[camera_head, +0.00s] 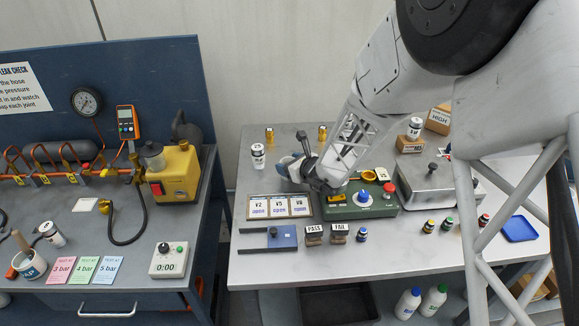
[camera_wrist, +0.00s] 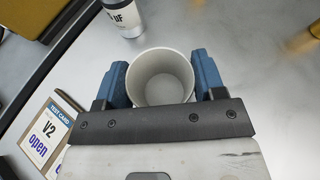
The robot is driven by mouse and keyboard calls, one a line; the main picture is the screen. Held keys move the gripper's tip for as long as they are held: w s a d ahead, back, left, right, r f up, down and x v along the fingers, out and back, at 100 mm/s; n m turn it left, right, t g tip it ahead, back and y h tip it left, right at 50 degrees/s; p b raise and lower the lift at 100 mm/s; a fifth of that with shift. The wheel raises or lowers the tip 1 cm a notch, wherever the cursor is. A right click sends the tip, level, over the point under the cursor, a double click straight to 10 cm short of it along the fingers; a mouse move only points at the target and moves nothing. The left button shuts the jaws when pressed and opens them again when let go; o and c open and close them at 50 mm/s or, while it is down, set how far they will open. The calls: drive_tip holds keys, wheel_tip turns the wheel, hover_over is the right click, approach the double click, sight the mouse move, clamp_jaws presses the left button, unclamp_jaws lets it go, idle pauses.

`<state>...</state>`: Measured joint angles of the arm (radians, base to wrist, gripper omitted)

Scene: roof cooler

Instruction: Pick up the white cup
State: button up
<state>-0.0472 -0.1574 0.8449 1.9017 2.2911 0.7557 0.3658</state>
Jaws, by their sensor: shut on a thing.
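The white cup (camera_wrist: 160,80) shows in the wrist view between the two blue fingers of my gripper (camera_wrist: 161,82). The cup is upright, and I look down into its empty inside. The fingers press on its left and right sides. In the head view my gripper (camera_head: 298,170) is over the grey table, behind the row of cards. The cup is mostly hidden there by the fingers. I cannot tell whether its base touches the table.
A capped white can (camera_head: 258,156) stands close behind the cup; it also shows in the wrist view (camera_wrist: 124,18). Test cards (camera_head: 280,207) lie in front. A green device (camera_head: 361,199) with a blue knob is to the right. Brass pieces (camera_head: 322,133) stand behind.

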drive_tip(key=shift+r, duration=1.5)
drive_tip(key=shift+s+r, duration=0.2)
drive_tip(key=shift+r, duration=0.1)
drive_tip(key=s+d, duration=0.1)
drive_tip(key=s, duration=0.4)
drive_tip(key=s+r, duration=0.1)
drive_tip(key=s, duration=0.4)
drive_tip(key=s+d, duration=0.1)
drive_tip(key=s, duration=0.4)
drive_tip(key=shift+s+d+r, duration=0.15)
drive_tip(key=shift+s+d, duration=0.05)
drive_tip(key=shift+d, duration=0.15)
